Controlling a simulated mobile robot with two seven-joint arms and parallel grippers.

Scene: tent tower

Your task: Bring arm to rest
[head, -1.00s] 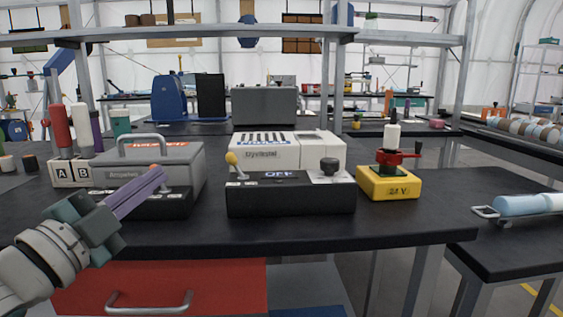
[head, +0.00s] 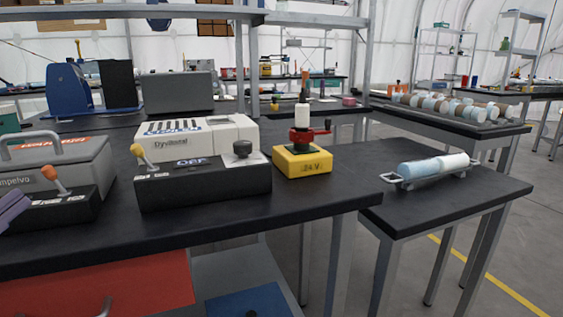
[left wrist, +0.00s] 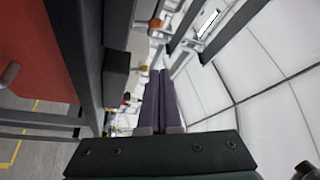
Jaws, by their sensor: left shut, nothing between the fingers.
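My left gripper (head: 12,209) shows only as purple fingers at the left edge of the head view, in front of the black box with the orange-knobbed lever (head: 62,187). In the left wrist view its two purple fingers (left wrist: 160,100) lie side by side, shut with nothing between them. The wrist view is turned on its side, with the red drawer front (left wrist: 40,50) and bench edge at the left. My left arm is otherwise out of the head view. My right gripper is not in view.
The black workbench (head: 215,228) carries a grey case (head: 70,163), a black switch box (head: 200,187) with a yellow-knobbed lever, a white device (head: 212,136) and a yellow 24 V block (head: 302,162). A lower side table (head: 460,200) holds a tray with a blue and white cylinder (head: 432,167).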

